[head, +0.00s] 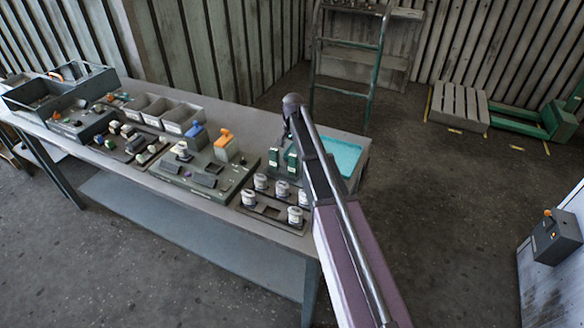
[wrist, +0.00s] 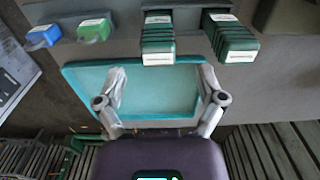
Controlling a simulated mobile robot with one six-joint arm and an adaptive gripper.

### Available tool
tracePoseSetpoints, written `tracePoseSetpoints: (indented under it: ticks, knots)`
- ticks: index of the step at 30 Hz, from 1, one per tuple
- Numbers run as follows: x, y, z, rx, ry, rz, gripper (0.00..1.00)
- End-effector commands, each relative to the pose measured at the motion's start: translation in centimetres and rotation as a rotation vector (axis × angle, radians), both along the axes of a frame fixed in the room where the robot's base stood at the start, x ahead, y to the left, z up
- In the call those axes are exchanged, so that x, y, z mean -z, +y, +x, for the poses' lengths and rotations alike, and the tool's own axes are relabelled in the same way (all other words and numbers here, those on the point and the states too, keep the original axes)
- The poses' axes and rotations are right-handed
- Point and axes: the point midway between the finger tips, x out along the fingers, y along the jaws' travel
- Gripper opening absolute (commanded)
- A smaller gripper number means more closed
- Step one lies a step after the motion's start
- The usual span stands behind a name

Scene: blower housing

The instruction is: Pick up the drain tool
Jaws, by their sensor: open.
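I cannot tell which thing is the drain tool; no item in view shows a readable name. My gripper (wrist: 162,76) is open above the teal tray (wrist: 150,106), its two fingers spread wide with nothing between them. In the wrist view the tray looks empty. In the head view my arm reaches over the right end of the bench, partly hiding the teal tray (head: 346,158). Two dark green stacks with pale labels, one left (wrist: 158,42) and one right (wrist: 232,42), stand just beyond the tray in the wrist view.
A blue piece (wrist: 43,36) and a green piece (wrist: 93,30) lie near the stacks. The grey bench (head: 236,120) carries bins (head: 182,118), white-topped round parts (head: 261,182) and an orange-topped block (head: 225,148).

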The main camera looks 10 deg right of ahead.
Motion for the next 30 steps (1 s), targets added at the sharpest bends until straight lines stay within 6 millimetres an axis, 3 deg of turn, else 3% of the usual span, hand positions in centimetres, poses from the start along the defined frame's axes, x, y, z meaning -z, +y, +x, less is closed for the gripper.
tracePoseSetpoints:
  ticks: [21, 30]
  knots:
    - [4.6, 0.0, -0.2, 0.000, 0.000, 0.000, 0.89]
    - [5.2, 0.0, -0.2, 0.001, 0.000, 0.000, 0.89]
